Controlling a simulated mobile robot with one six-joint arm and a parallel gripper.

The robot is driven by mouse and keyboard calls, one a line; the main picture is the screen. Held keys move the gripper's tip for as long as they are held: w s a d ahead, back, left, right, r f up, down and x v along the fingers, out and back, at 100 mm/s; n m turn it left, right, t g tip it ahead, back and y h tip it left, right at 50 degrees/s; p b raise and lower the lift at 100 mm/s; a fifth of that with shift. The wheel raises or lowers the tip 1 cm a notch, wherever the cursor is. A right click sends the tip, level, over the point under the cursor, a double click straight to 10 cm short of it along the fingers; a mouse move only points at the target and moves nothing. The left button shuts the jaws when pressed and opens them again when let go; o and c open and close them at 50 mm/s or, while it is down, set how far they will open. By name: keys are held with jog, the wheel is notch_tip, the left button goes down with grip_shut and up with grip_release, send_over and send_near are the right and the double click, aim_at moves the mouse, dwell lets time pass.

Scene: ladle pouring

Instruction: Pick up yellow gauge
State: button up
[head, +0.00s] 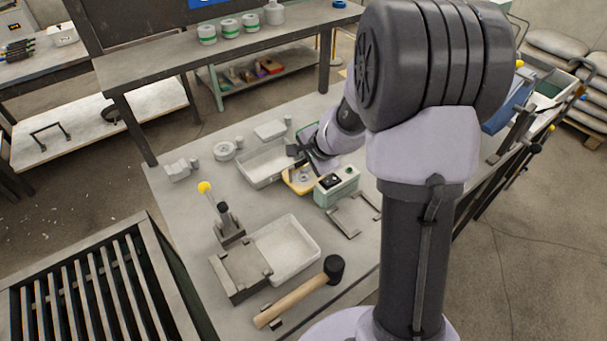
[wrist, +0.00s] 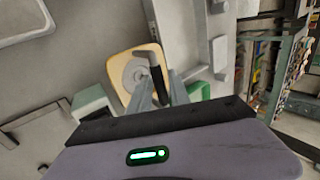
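The yellow gauge (head: 300,185) is a tan-yellow plate with a round grey disc and a dark bar standing across it. It lies on the table between a grey tray and a pale green box. It also shows in the wrist view (wrist: 122,64), close in front of my gripper (wrist: 160,76). The two grey fingers are apart, one on each side of the lower part of the dark bar. I cannot tell whether they touch it. In the head view my gripper (head: 308,163) is over the plate's far edge, and my arm partly hides it.
The pale green box (head: 337,186) stands right beside the plate. The grey tray (head: 263,180) is behind it. A white tray (head: 318,250), a mallet (head: 292,300) and a yellow-knobbed lever fixture (head: 229,230) are nearer.

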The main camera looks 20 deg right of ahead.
grip_shut()
dwell(1.2)
